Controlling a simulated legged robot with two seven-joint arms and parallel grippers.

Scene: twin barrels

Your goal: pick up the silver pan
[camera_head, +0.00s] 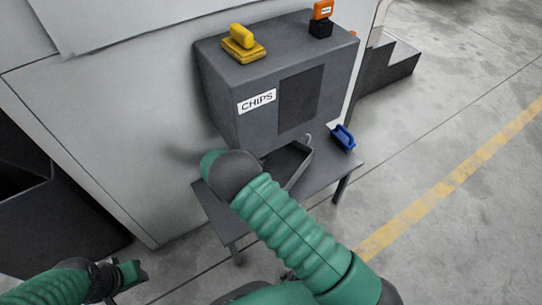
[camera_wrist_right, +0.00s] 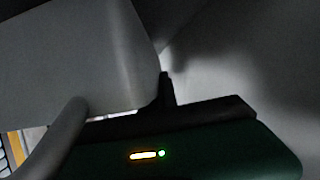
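A grey, open-topped pan-like tray (camera_head: 291,163) sits on the small dark table (camera_head: 325,172), below the front of the grey CHIPS box (camera_head: 232,108); I take it to be the silver pan. My right arm reaches across the table in the head view and covers part of it. The right gripper is hidden there behind its own wrist. In the right wrist view a dark finger of my right gripper (camera_wrist_right: 167,90) is close to a large grey surface (camera_wrist_right: 75,55); its grip is unclear. My left gripper (camera_head: 136,273) is low at the left, away from the table.
A blue object (camera_head: 343,137) lies at the table's right end. A yellow object (camera_head: 241,44) and an orange-and-black object (camera_head: 321,20) sit on the box. A dark bin (camera_head: 60,205) stands at left. The floor right of the table is clear.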

